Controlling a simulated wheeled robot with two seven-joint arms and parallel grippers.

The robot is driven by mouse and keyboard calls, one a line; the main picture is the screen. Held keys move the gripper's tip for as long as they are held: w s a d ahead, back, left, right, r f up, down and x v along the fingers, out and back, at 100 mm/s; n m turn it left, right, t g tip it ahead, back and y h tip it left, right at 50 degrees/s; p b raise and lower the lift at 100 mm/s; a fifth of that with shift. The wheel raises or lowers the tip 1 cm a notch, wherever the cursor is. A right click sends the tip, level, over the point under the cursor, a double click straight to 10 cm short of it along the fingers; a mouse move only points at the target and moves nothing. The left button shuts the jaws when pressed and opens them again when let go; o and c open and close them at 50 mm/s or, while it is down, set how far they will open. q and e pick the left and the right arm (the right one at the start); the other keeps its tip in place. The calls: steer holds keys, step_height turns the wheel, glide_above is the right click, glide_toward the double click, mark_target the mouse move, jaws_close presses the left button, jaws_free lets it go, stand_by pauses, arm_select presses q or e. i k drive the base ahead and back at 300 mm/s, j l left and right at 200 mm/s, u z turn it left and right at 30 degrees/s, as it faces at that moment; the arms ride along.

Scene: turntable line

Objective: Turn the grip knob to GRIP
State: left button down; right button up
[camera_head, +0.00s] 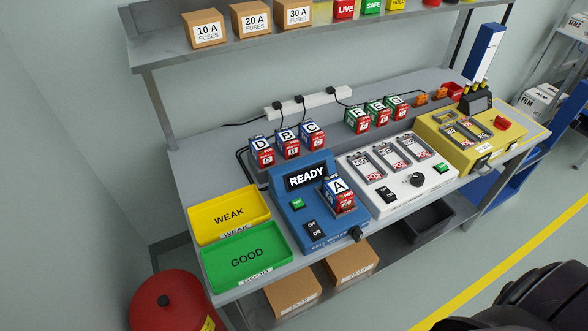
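The blue cell tester (283,207) stands on the bench, its screen reading READY. A black knob (358,233) sits on its front right corner; any GRIP label or pointer mark is too small to read. A battery block marked A (340,187) stands upright in the tester's holder. A round black knob (416,180) also shows on the white charger-like unit (397,203); its markings are unreadable. I cannot tell from lettering which knob is the grip knob. Neither of my grippers shows; only dark parts of mine fill the lower right corner.
Yellow WEAK tray (212,206) and green GOOD tray (222,272) lie left of the tester. Blocks D, B, C (287,151) stand behind it. A yellow machine (510,133) is at right. A red bin (170,305) stands bottom left. Space before the bench front is clear.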

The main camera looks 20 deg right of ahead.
mark_target(356, 233)
steer(key=z, duration=1.3)
